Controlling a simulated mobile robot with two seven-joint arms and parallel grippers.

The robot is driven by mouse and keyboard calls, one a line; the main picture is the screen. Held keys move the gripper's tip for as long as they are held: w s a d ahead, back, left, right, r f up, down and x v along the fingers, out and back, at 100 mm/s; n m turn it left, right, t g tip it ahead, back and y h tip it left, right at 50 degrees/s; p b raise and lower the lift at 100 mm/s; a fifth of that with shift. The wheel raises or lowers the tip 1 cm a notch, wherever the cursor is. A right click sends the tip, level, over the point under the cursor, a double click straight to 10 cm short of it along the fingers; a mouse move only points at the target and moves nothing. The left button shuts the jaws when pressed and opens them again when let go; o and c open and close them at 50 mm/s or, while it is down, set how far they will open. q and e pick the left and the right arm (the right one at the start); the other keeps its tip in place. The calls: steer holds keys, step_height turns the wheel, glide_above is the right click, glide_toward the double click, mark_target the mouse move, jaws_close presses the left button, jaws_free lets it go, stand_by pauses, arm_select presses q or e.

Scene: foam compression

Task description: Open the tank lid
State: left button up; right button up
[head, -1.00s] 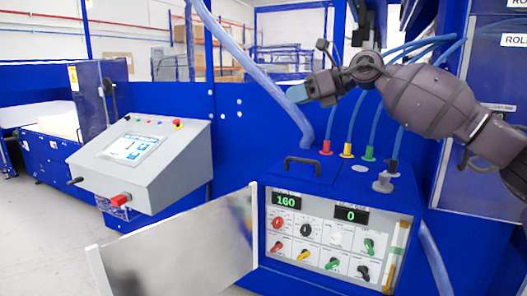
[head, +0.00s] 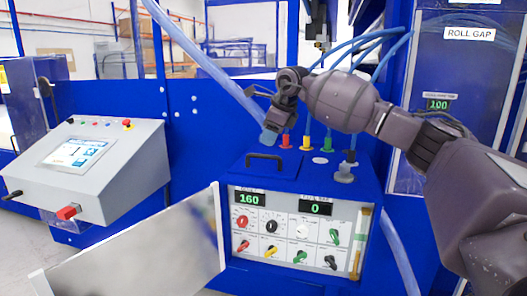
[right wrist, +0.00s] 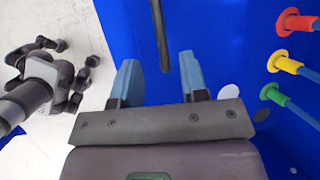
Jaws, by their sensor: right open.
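The tank is a blue box whose lid (head: 290,172) lies flat on top and looks shut. Its black handle (head: 265,157) stands at the left of the top. My right gripper (head: 269,138) is above the handle, pointing down, open and empty. In the right wrist view the two blue fingertips (right wrist: 159,70) are spread apart, and the dark handle bar (right wrist: 160,35) shows ahead between them, not gripped. A dark jointed hand (right wrist: 75,85), seemingly my left one, shows at the left over the pale floor; its jaw state is unclear.
Red, yellow and green hose fittings (head: 305,143) stand behind the lid, with blue hoses rising from them. A knob panel (head: 295,230) is on the tank's front, with an open metal door (head: 140,250) at its left. A grey console (head: 85,165) stands farther left.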

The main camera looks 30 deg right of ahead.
mark_target(268, 156)
steer(key=shift+x, duration=3.05)
steer(key=shift+c, duration=0.4)
jaws_close()
